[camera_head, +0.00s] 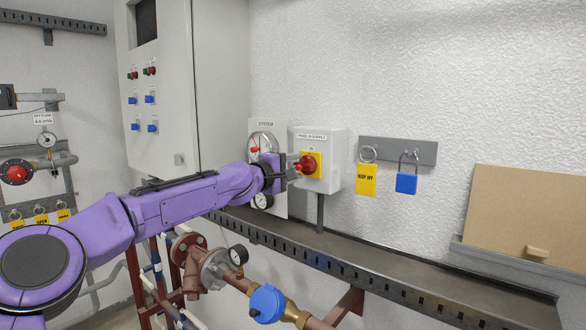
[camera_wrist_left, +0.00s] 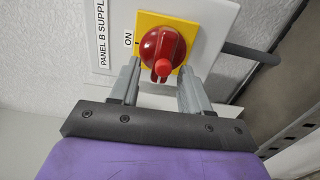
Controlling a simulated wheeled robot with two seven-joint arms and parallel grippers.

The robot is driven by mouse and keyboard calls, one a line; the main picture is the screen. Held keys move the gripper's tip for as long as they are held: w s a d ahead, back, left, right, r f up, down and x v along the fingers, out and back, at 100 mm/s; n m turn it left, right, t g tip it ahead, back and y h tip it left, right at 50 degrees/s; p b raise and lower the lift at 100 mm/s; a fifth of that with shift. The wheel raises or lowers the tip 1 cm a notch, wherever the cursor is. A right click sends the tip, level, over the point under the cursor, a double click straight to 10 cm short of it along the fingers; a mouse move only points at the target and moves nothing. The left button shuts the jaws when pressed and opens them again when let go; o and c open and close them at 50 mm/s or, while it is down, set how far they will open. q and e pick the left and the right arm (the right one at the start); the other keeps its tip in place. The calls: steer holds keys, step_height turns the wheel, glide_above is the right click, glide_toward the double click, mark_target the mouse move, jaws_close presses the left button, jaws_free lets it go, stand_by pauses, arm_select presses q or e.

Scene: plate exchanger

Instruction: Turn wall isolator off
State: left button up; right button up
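The wall isolator (camera_head: 335,160) is a white box labelled panel B supply, with a red rotary handle (camera_head: 309,164) on a yellow plate (camera_head: 318,160). My left gripper (camera_head: 292,167) is just in front of the handle. My right gripper is not in view.
A system gauge panel (camera_head: 281,200) stands left of the isolator, behind my arm. A yellow tag (camera_head: 366,180) and blue padlock (camera_head: 406,183) hang from a grey rail (camera_head: 420,151) to the right. A perforated tray (camera_head: 400,270) runs below. A grey cabinet (camera_head: 165,90) stands left.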

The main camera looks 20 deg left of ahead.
arm_select(q)
steer(key=b+v, duration=0.4)
steer(key=v, duration=0.6)
steer(key=shift+s, duration=0.25)
steer(key=shift+a, duration=0.1)
